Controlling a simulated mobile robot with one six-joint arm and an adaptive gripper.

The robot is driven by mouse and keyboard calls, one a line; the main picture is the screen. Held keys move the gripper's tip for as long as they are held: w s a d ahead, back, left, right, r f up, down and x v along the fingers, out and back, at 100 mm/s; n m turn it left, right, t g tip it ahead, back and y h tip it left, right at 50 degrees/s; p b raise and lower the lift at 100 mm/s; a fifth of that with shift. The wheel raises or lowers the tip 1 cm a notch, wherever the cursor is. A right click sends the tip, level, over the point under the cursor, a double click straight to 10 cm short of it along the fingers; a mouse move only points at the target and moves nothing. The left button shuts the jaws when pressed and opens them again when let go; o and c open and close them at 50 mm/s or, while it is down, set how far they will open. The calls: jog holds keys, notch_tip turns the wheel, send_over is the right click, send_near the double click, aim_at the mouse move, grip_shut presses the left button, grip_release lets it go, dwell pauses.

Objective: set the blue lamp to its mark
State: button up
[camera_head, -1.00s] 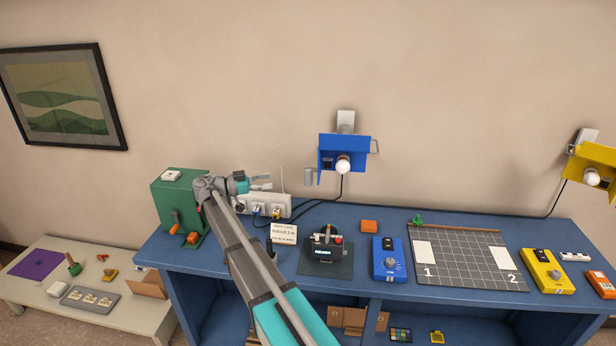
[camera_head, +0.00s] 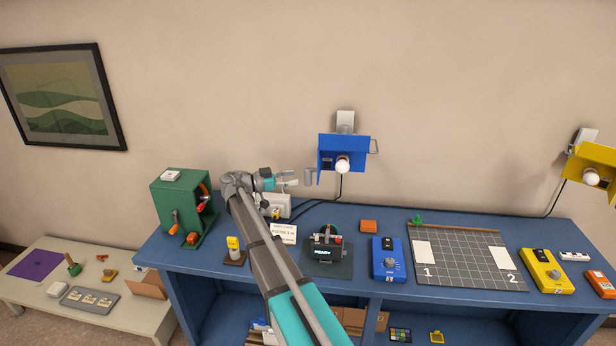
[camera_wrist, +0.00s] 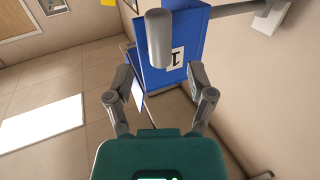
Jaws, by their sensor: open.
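The blue lamp (camera_head: 330,151) is mounted on the wall above the counter, with a white bulb (camera_head: 343,164) at its front and a grey cylindrical handle (camera_head: 308,177) at its left side. My gripper (camera_head: 297,182) is just left of the handle, open and empty. In the wrist view, the blue lamp (camera_wrist: 180,45) has a label reading "1", and its handle (camera_wrist: 158,38) stands ahead of my open gripper (camera_wrist: 162,78), beyond the fingertips. I cannot tell which mark belongs to the lamp.
A yellow lamp (camera_head: 594,168) hangs at the far right.

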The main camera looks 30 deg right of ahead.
aim_at(308, 176)
jog(key=shift+s+d, duration=0.15)
jog(key=shift+d, duration=0.8)
jog(key=shift+s+d, duration=0.2)
jog(key=shift+d, duration=0.75)
jog(key=shift+s+d, duration=0.15)
jog(key=shift+d, duration=0.8)
grip_shut()
